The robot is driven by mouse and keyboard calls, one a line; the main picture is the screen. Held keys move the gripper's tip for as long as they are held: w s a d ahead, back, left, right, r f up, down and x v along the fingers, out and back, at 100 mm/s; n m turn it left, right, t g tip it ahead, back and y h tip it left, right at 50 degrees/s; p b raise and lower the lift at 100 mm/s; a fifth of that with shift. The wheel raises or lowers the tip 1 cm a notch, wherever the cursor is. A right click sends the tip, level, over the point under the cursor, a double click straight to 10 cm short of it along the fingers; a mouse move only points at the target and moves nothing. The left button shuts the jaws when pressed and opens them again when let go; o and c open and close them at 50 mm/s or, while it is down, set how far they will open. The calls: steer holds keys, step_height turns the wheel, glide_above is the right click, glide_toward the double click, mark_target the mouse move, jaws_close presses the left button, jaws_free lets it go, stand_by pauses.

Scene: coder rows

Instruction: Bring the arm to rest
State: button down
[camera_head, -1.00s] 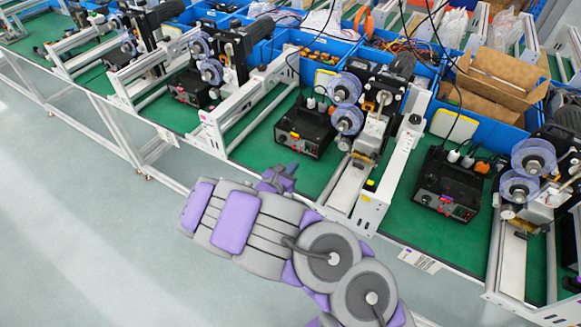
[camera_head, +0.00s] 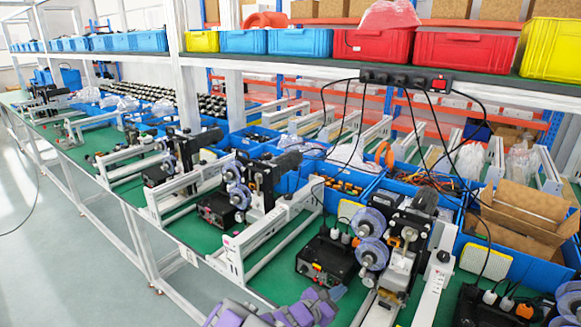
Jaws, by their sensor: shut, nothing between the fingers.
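My arm, grey and purple, shows only at the bottom edge of the picture, left of centre. My gripper (camera_head: 334,294) is at its right end, shut and empty, in front of the green workbench (camera_head: 189,222). It appears close to a black control box (camera_head: 326,262) in the picture; I cannot tell the exact gap. The rest of the arm is cut off by the lower edge.
Coder machines with clear reels (camera_head: 371,238) stand in a row along the bench. Blue bins and an open cardboard box (camera_head: 524,211) sit behind them. A shelf above holds red crates (camera_head: 466,52). Open grey floor (camera_head: 60,265) lies at the left.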

steer(key=s+d+r+m+g+h, duration=0.3)
steer(key=s+d+r+m+g, duration=0.4)
steer(key=s+d+r+m, duration=0.4)
steer(key=s+d+r+m+g+y, duration=0.3)
steer(key=s+d+m+g, duration=0.25)
steer(key=s, duration=0.55)
steer(key=s+a+m+g+y, duration=0.1)
steer(key=s+a+m+y, duration=0.3)
steer(key=s, duration=0.7)
steer(key=s+a+m+t+y, duration=0.1)
steer(key=s+a+m+y, duration=0.3)
steer(key=s+a+y, duration=0.4)
steer(key=s+a, duration=0.1)
steer(key=a, duration=0.3)
steer(key=shift+s+r, duration=0.25)
steer(key=shift+s, duration=0.15)
steer(key=c, duration=1.9)
jaws_free()
